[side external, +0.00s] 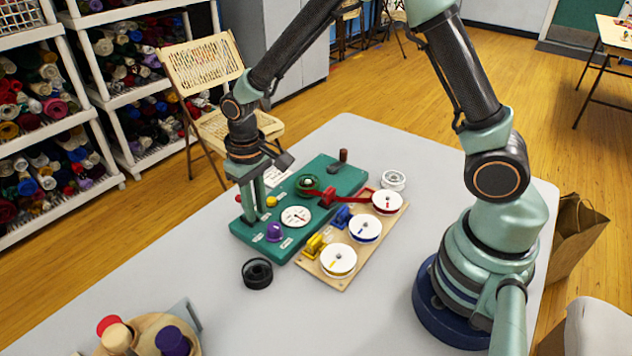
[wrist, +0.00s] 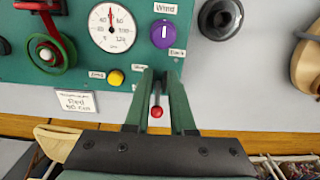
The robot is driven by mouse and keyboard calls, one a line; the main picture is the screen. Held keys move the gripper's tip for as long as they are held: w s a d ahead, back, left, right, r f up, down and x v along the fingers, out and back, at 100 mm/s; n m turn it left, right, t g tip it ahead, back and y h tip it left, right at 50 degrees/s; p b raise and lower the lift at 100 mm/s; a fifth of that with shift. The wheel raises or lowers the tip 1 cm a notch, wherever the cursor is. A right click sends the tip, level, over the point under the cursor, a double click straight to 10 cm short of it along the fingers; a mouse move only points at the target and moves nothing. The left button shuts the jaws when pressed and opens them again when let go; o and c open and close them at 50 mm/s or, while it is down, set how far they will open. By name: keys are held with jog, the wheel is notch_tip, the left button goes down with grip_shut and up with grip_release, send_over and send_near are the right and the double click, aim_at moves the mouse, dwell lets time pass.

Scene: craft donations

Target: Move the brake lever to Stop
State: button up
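The green winding panel (side external: 325,172) lies on the grey table and fills the top of the wrist view (wrist: 60,60). The brake lever is a thin dark stem with a red ball knob (wrist: 156,112), at the panel's near edge in the wrist view. My gripper (wrist: 158,80) is open, with one finger on each side of the lever and small gaps visible. In the side view my gripper (side external: 254,207) points down at the panel's left end, with a red knob (side external: 238,198) just beside it. The lever's own labels are hidden or unreadable.
On the panel are a yellow button (wrist: 115,77), purple knob (wrist: 163,33), dial (wrist: 112,28) and green spool (side external: 307,184) with red thread. A wooden board with several white spools (side external: 338,261) adjoins it. A black spool (side external: 257,273) lies in front.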

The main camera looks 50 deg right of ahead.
notch_tip(320, 180, up, 8)
jog(key=shift+f, duration=0.2)
dwell(0.6)
jog(key=s+d+r+t, duration=0.5)
jog(key=s+d+r, duration=0.4)
jog(key=s+r, duration=0.2)
jog(key=shift+s+r+t, duration=0.25)
jog(key=shift+r+t, duration=0.05)
jog(key=shift+r, duration=0.05)
jog(key=shift+d, duration=0.1)
